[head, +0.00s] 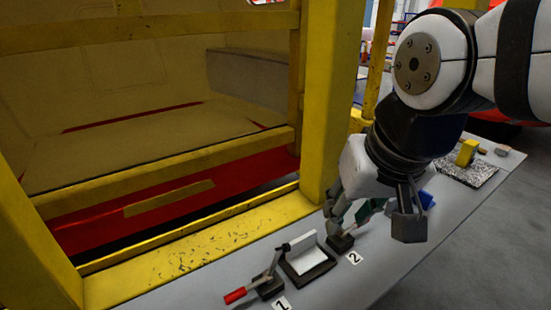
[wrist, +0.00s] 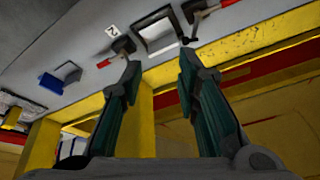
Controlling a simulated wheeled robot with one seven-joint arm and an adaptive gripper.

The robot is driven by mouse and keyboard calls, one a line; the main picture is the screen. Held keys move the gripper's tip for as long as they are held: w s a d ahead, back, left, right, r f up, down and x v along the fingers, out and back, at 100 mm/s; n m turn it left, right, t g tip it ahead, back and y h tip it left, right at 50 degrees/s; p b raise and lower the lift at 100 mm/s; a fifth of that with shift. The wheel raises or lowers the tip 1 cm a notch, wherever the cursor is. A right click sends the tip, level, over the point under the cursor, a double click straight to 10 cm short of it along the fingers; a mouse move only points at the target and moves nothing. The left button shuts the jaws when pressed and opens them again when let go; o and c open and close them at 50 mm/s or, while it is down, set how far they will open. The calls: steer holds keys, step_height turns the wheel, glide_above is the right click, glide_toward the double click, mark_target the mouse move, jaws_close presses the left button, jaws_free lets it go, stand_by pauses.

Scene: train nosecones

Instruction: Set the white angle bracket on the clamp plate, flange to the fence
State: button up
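The white angle bracket (head: 302,250) sits on the dark clamp plate (head: 312,275) on the bench, one leg standing up. In the wrist view the bracket (wrist: 158,36) shows beyond the fingertips, inside the dark edge of the plate (wrist: 146,20). I cannot make out the fence apart from the bracket. My gripper (head: 372,212) is open and empty, above the bench to the right of the plate. In the wrist view its fingertips (wrist: 161,68) stand wide apart with nothing between them.
A clamp with a red handle (head: 235,296) stands left of the plate by label 1. Another clamp (head: 340,243) stands right of it by label 2 (head: 355,258). A blue object (head: 426,199) and a yellow block (head: 467,152) lie farther right. A yellow post (head: 324,100) rises behind the bench.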

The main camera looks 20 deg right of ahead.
steer(key=s+n, duration=0.2)
steer(key=s, duration=0.1)
steer(key=shift+r+t, duration=0.1)
steer(key=shift+t, duration=0.2)
stand_by(0.9)
